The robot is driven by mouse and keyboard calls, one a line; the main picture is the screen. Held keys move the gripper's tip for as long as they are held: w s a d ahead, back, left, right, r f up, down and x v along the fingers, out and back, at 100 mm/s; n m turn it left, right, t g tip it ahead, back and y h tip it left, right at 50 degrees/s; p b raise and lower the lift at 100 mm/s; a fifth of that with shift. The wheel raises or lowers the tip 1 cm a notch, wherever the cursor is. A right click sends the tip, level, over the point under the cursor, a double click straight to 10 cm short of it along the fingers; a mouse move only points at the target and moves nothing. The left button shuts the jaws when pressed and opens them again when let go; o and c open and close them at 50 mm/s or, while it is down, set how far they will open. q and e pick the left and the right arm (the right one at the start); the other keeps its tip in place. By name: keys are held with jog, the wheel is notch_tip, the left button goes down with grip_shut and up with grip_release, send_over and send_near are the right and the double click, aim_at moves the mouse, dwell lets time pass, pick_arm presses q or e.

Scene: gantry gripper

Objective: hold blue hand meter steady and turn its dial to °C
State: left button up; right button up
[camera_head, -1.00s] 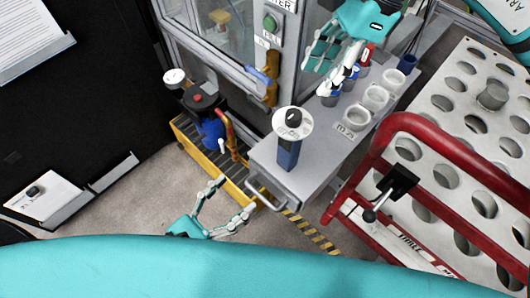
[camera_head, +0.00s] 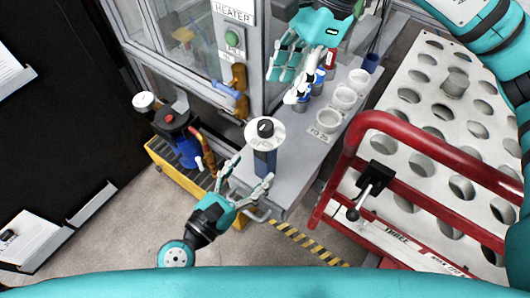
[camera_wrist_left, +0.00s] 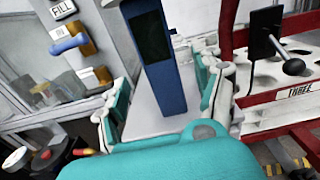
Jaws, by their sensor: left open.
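The blue hand meter (camera_head: 264,162) stands upright near the front end of the grey bench, with a round white dial face and a black dial knob (camera_head: 265,128) on top. The dial's markings are too small to read. My left gripper (camera_head: 252,170) is open at the near side of the meter. In the left wrist view the meter's blue body and dark screen (camera_wrist_left: 160,60) show between the two spread fingers; its top is cut off. My right gripper (camera_head: 291,82) is over the bench behind the meter, near blue-capped containers; whether it is open or shut is unclear.
White round cups (camera_head: 328,119) stand in a row on the bench (camera_head: 290,160). A red-railed rack (camera_head: 400,125) with a holed white top is at the right. A heater cabinet (camera_head: 228,40) is behind. A yellow cart (camera_head: 165,160) with a blue-and-black device is at the left.

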aim_at(260, 161)
pick_arm(q)
jog(key=shift+x, duration=3)
jog(key=shift+c, duration=0.4)
